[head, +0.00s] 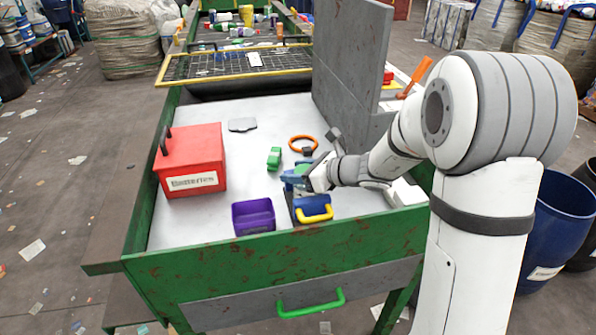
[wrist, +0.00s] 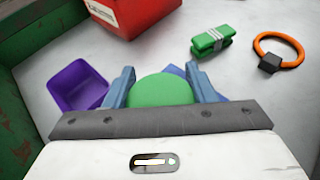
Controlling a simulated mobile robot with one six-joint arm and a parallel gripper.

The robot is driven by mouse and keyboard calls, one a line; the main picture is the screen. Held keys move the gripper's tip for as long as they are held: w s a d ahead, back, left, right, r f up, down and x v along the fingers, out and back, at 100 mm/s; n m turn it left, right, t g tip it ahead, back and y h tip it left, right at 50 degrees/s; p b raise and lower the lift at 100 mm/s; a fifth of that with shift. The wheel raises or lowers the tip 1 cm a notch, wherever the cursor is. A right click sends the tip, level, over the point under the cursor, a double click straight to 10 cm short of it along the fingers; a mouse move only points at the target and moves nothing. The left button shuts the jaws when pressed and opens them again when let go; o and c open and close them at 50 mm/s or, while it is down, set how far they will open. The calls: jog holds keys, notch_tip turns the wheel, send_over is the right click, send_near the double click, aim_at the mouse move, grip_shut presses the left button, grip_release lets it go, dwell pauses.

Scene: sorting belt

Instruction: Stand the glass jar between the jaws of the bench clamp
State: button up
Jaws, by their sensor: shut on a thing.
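My gripper (wrist: 164,92) is shut on a round thing with a green lid (wrist: 160,90), which looks like the glass jar seen from above. Its body is hidden below the lid and behind the fingers. In the head view my gripper (head: 296,180) is over the near right part of the white tabletop, close behind a blue piece with a yellow handle (head: 313,213), likely the bench clamp. A blue edge shows beyond the lid in the wrist view. I cannot tell whether the jar is between the jaws or touches anything below.
A purple bin (head: 253,217) stands left of the blue piece. A red box (head: 191,162) is at the left. A green bundle (head: 274,158) and an orange ring (head: 302,144) lie farther back. A tall grey panel (head: 350,65) rises at the right. A green rim (head: 230,245) edges the table.

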jog(key=shift+f, duration=0.1)
jog(key=o, duration=1.1)
jog(key=shift+c, duration=0.2)
jog(key=shift+d+r, duration=0.15)
jog(key=shift+r, duration=0.1)
jog(key=v, duration=1.1)
jog(key=shift+s+d, duration=0.3)
